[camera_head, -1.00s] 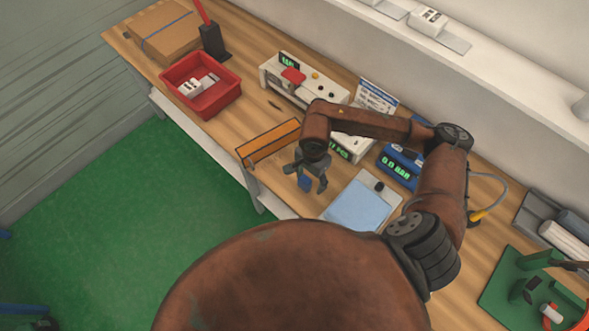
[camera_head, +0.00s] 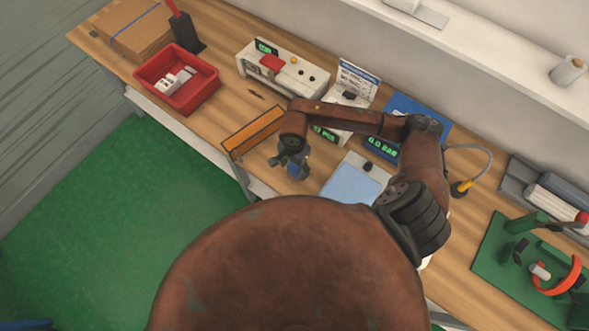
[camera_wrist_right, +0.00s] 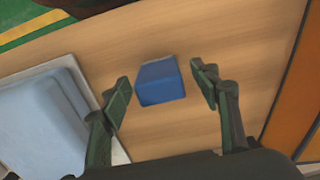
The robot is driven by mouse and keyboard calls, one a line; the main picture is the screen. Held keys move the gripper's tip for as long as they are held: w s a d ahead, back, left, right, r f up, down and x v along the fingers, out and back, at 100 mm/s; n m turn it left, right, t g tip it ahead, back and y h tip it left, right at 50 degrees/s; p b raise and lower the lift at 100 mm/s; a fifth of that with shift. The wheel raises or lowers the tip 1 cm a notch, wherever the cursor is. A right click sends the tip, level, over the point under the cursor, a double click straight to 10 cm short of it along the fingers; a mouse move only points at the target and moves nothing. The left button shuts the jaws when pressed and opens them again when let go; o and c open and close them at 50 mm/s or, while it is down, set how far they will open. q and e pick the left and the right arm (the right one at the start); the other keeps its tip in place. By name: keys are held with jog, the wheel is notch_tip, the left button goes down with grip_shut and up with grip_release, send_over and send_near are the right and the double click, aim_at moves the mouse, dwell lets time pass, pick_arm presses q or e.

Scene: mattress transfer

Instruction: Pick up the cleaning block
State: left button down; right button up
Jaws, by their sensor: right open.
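The cleaning block is a small blue block (camera_wrist_right: 160,82) with a grey edge, lying on the wooden table. In the head view the blue block (camera_head: 293,172) shows only partly, under my right gripper. My right gripper (camera_head: 290,165) is above it. In the right wrist view my right gripper (camera_wrist_right: 162,90) is open, with one finger on each side of the block and a gap on both sides. I cannot tell how high the fingertips are above the table. My left gripper is not in view.
A pale blue mattress (camera_head: 352,184) on a light tray lies right of the block. An orange-brown open frame (camera_head: 253,133) stands to the left. A red bin (camera_head: 178,95) with white pieces is farther left. Devices line the back of the table.

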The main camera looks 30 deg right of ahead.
jog(key=shift+c, duration=0.4)
jog(key=c, duration=1.2)
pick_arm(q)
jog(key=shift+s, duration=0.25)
pick_arm(e)
jog(key=shift+r, duration=0.15)
jog(key=shift+r, duration=0.2)
notch_tip(320, 180, up, 2)
jog(key=shift+w+r+b, duration=0.1)
jog(key=shift+b, duration=0.4)
pick_arm(q)
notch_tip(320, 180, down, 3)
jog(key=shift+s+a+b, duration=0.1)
jog(key=shift+b, duration=0.9)
pick_arm(e)
jog(key=a+r, duration=0.3)
jog(key=a, duration=0.1)
jog(key=s+a+r, duration=0.1)
jog(key=a+r, duration=0.2)
jog(key=a, duration=0.2)
jog(key=s+a+r, duration=0.1)
jog(key=a+r, duration=0.3)
jog(key=shift+s+a+r, duration=0.1)
jog(key=shift+s+a, duration=0.15)
jog(key=shift+a, duration=0.15)
